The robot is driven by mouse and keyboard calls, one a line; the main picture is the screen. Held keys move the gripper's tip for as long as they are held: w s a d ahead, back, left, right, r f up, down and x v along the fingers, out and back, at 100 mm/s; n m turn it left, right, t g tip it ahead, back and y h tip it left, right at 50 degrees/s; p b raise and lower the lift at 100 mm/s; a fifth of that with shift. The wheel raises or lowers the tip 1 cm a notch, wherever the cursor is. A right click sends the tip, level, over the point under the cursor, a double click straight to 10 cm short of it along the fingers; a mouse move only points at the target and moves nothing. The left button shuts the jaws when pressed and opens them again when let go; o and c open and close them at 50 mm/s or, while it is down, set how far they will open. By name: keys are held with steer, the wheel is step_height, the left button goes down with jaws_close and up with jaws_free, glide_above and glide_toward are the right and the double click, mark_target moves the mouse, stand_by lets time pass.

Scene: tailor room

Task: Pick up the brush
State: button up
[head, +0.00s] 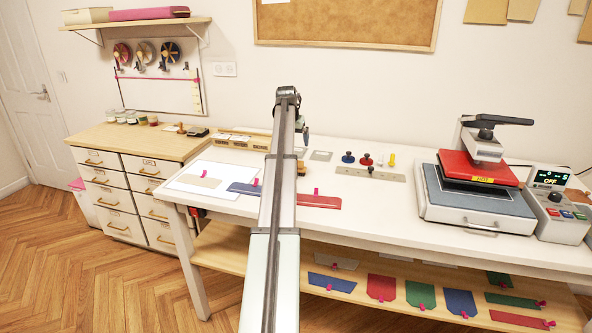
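I cannot make out a brush for certain. A small tan wooden object (302,168) stands on the white table (370,220), just right of my arm and partly hidden by it; it may be the brush, but its shape is unclear. My arm runs up the middle of the head view. The end of my arm, with my gripper (304,138), shows only slightly past the arm's right side, above the back part of the table. Its fingers are too small and too hidden to tell whether they are open or shut.
A heat press (478,185) and its control box (556,210) stand at right. Stampers sit by a grey strip (370,173). Fabric pieces, including a red one (319,202), lie at the front. A drawer cabinet (140,140) is at left.

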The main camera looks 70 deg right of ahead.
steer(key=x, duration=1.3)
steer(key=shift+w+d+f, duration=0.1)
steer(key=shift+w+d, duration=0.05)
steer(key=shift+c, duration=0.3)
steer(key=c, duration=0.6)
